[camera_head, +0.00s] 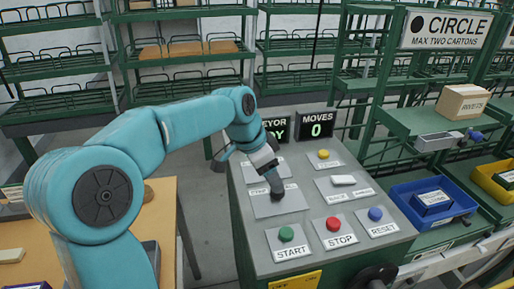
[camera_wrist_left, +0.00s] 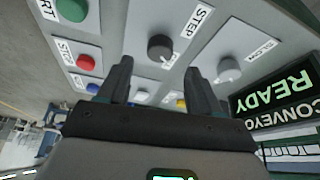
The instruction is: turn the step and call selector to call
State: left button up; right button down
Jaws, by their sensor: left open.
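The step and call selector is a dark round knob (camera_wrist_left: 160,47) on a pale plate marked STEP in the left wrist view. It lies just beyond my fingertips, between their lines, with a visible gap. Its pointing direction is hard to make out, and I cannot read a CALL label. In the head view my left gripper (camera_head: 275,186) reaches down over the selector's plate (camera_head: 292,204) and mostly hides the knob. My left gripper (camera_wrist_left: 158,76) is open and empty, with its two dark fingers apart. My right gripper is not in view.
A grey knob (camera_wrist_left: 228,70) sits on the neighbouring plate. The panel also has a green START button (camera_head: 286,233), red STOP button (camera_head: 333,223), blue RESET button (camera_head: 375,213), yellow button (camera_head: 323,154) and white switch (camera_head: 343,180). A MOVES display (camera_head: 317,128) reads 0; another shows READY (camera_wrist_left: 283,96).

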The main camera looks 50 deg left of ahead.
pick_arm(q)
jog(key=p+v, duration=0.1)
jog(key=v, duration=1)
jog(key=shift+r, duration=0.15)
